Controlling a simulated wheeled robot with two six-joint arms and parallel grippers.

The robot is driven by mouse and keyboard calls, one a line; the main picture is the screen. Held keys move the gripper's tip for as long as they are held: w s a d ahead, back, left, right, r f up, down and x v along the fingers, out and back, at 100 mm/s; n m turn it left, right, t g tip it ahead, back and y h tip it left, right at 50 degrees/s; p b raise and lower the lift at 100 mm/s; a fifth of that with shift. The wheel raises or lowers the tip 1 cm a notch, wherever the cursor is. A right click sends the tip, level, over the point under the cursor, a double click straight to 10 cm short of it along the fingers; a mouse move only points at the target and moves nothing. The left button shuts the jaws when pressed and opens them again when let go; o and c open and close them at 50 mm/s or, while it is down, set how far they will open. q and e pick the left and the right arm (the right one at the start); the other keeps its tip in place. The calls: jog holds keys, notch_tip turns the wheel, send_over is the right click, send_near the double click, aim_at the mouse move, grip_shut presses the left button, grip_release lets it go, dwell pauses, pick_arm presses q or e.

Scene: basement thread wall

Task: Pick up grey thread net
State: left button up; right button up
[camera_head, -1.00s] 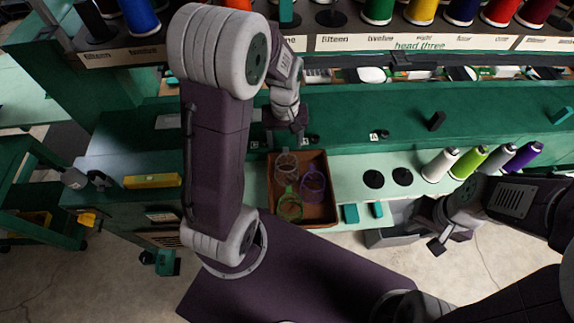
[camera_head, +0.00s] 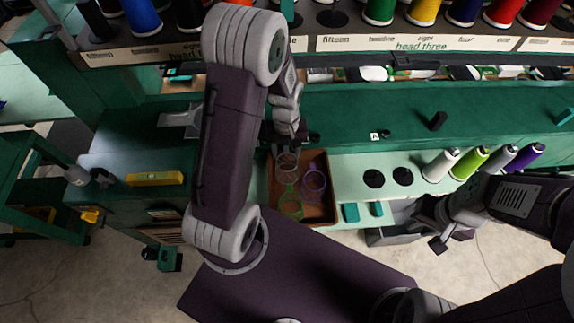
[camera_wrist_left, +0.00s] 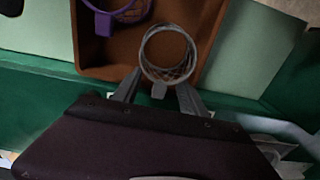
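The grey thread net (camera_head: 288,163) is a ring with mesh in the brown tray (camera_head: 326,210), near its back left part. It also shows in the left wrist view (camera_wrist_left: 168,52), with its grey tab (camera_wrist_left: 159,90) towards my fingers. My left gripper (camera_head: 284,148) is just above the back edge of the tray. In the left wrist view its two fingers (camera_wrist_left: 158,92) are apart, one on each side of the tab, and I see no grip on it. My right gripper (camera_head: 431,228) is to the right, away from the tray, with its fingers apart and nothing visible between them.
A purple net (camera_head: 314,182) and a green net (camera_head: 290,202) lie in the same tray. White, lime, grey and purple thread cones (camera_head: 440,164) stand on the right of the bench. A green ledge (camera_head: 370,113) runs behind the tray. A yellow block (camera_head: 155,179) lies to the left.

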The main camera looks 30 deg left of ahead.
pick_arm(q)
jog(key=shift+w, duration=0.1)
grip_shut()
jog(key=shift+r, duration=0.1)
notch_tip(320, 180, up, 10)
jog(key=shift+f, duration=0.1)
dwell(1.1)
